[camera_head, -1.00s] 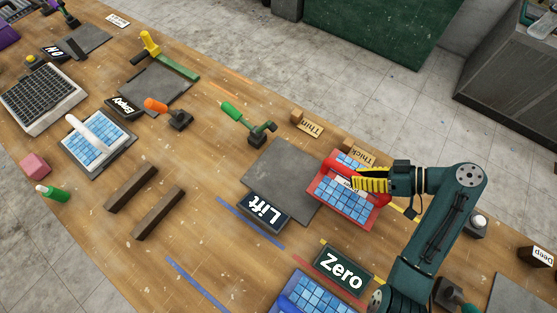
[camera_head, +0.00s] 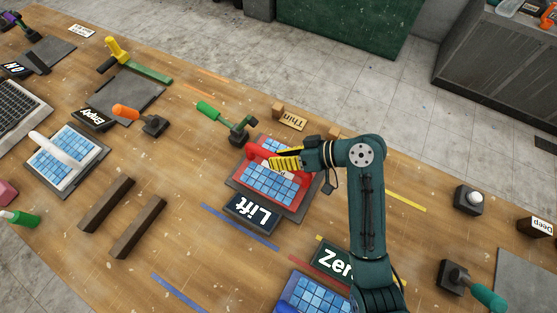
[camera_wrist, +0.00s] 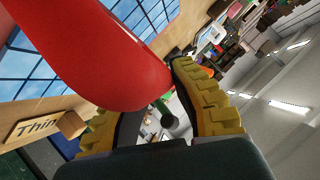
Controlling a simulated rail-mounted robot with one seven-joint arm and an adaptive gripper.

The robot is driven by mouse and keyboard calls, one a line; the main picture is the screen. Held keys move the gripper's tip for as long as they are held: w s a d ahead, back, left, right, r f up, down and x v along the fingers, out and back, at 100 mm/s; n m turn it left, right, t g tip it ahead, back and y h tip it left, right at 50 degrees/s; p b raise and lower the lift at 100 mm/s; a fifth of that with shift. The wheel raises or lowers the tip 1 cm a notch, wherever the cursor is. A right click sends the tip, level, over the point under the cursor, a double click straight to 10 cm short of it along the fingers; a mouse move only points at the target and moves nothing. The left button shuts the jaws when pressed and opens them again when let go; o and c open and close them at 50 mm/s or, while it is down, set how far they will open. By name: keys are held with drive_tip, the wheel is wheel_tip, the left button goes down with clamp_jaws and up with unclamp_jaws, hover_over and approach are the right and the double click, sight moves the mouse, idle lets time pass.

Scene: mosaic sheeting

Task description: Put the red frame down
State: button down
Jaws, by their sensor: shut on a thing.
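The red frame (camera_head: 256,152) holds blue tiles and has a thick red handle. My gripper (camera_head: 273,162), with yellow ribbed fingers, is shut on this handle. The frame is over the dark grey plate (camera_head: 297,214) behind the "Lift" sign (camera_head: 252,212); the plate's edges show around it. I cannot tell whether it touches the plate or hangs just above it. In the wrist view the red handle (camera_wrist: 100,55) crosses the upper left, close to the yellow fingers (camera_wrist: 160,112).
A green-handled tool (camera_head: 227,121) stands close behind the frame. The "Thin" block (camera_head: 291,120) is behind right. The "Zero" sign and a blue tiled frame (camera_head: 308,293) are in front. Two dark bars (camera_head: 122,215) lie at left.

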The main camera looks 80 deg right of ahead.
drive_tip(key=shift+f, duration=0.55)
drive_tip(key=shift+f, duration=0.1)
drive_tip(key=c, duration=1.4)
unclamp_jaws()
drive_tip(key=shift+f, duration=0.15)
drive_tip(key=o, duration=0.3)
drive_tip(key=shift+o, duration=0.2)
drive_tip(key=shift+r, duration=0.2)
drive_tip(key=p+v, duration=0.1)
drive_tip(key=v, duration=1.1)
drive_tip(key=shift+d+p, duration=0.1)
drive_tip(key=shift+p, duration=0.2)
